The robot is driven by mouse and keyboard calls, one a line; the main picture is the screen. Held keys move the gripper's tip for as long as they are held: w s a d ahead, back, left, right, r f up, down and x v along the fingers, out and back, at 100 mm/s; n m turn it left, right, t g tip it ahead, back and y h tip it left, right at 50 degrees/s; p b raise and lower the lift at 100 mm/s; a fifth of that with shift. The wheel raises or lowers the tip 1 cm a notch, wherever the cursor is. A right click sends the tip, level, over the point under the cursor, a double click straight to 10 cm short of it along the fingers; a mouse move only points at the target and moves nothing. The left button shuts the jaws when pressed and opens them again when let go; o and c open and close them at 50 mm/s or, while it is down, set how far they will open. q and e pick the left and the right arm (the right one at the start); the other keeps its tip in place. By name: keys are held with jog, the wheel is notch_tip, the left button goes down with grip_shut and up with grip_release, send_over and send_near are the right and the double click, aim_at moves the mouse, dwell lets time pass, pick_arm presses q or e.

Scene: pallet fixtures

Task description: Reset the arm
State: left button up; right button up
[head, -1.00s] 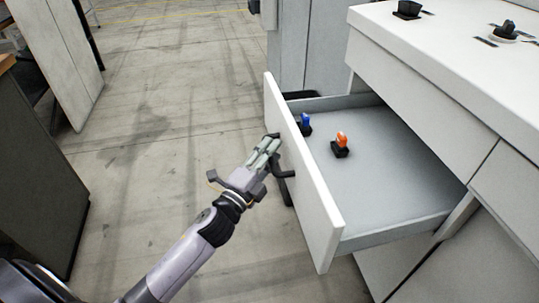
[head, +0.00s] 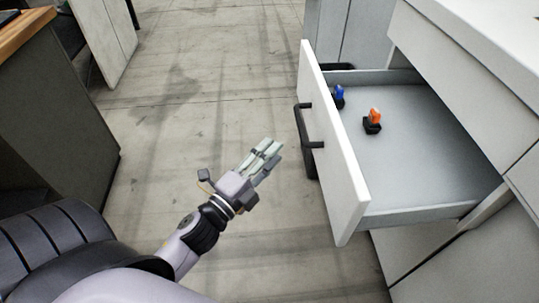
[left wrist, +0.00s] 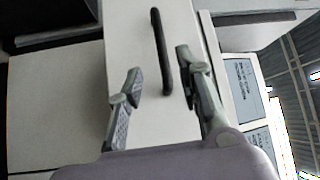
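My left gripper (head: 266,152) hangs in the air left of the open drawer, clear of its black handle (head: 309,126). In the left wrist view its two fingers (left wrist: 159,64) are apart with nothing held between them. The black handle (left wrist: 161,50) shows beyond the fingertips on the white drawer front (left wrist: 130,30). The drawer (head: 425,165) is pulled out of the white cabinet. My right gripper is not in view.
An orange-topped item (head: 374,118) in a black base and a blue-topped item (head: 339,97) sit in the drawer. A dark cabinet (head: 60,120) with a wooden top stands at the left. Open concrete floor (head: 215,80) lies between.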

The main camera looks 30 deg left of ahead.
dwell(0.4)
pick_arm(q)
notch_tip(320, 180, down, 14)
jog(key=a+n+g+y, duration=0.3)
jog(key=n+g, duration=0.1)
jog(key=n, duration=0.3)
jog(key=s+d+f+n+g, duration=0.1)
jog(key=s+f+n+g, duration=0.3)
jog(key=f, duration=0.6)
jog(key=s+d+f+n+g, duration=0.15)
jog(key=s+f+g, duration=0.3)
jog(key=f, duration=0.65)
jog(key=s+d+f+n+g, duration=0.45)
jog(key=s+f, duration=0.45)
jog(key=s, duration=0.3)
jog(key=s+a+m+g+p, duration=0.1)
jog(key=s+a+p, duration=0.2)
jog(key=s+p, duration=1.2)
jog(key=shift+s+a+r+p, duration=0.25)
jog(key=shift+a+r+p, duration=0.1)
jog(key=shift+p, duration=0.15)
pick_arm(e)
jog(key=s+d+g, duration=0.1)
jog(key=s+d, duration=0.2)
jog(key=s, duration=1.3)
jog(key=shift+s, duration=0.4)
